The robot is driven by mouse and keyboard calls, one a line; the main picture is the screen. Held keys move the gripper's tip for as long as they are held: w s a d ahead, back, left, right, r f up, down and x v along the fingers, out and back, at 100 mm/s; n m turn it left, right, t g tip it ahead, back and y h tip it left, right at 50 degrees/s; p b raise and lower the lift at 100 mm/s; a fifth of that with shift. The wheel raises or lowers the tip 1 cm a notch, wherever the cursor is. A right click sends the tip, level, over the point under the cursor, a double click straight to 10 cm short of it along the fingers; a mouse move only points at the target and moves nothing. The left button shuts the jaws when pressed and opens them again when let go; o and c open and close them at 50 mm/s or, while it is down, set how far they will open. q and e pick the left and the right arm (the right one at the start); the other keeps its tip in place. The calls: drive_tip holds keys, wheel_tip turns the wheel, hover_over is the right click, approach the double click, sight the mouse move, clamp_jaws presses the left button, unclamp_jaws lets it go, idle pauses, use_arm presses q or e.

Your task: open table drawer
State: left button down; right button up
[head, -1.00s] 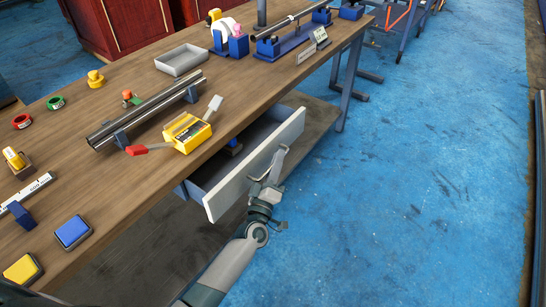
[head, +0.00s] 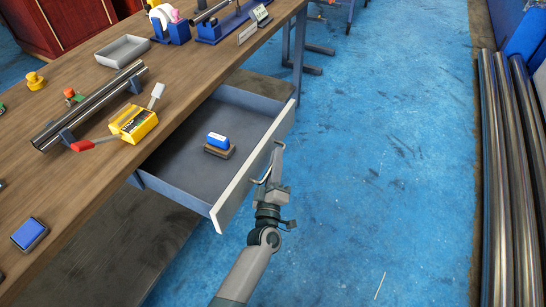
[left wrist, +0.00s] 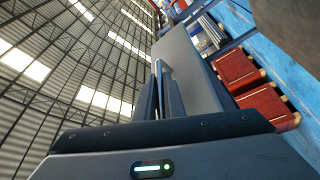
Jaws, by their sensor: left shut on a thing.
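The table drawer (head: 185,178) is pulled well out from under the wooden table (head: 190,92). Its pale front panel (head: 240,188) faces the blue floor. My left gripper (head: 274,166) is at the outer side of the front panel, shut on the drawer's handle (head: 265,173). In the left wrist view, the gripper's fingers (left wrist: 163,98) are close together against the light grey panel (left wrist: 188,70). Inside the drawer lies a blue and white block on a brown base (head: 218,145). My right gripper is not in view.
On the table are steel tubes on blue supports (head: 90,105), a yellow box (head: 133,124), a grey tray (head: 122,51) and a blue pad (head: 29,234). Long metal tubes (head: 510,180) lie at the right. The blue floor between is clear.

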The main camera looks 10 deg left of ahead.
use_arm(q)
drive_tip(key=c, duration=2.1)
unclamp_jaws()
drive_tip(key=shift+s, duration=0.15)
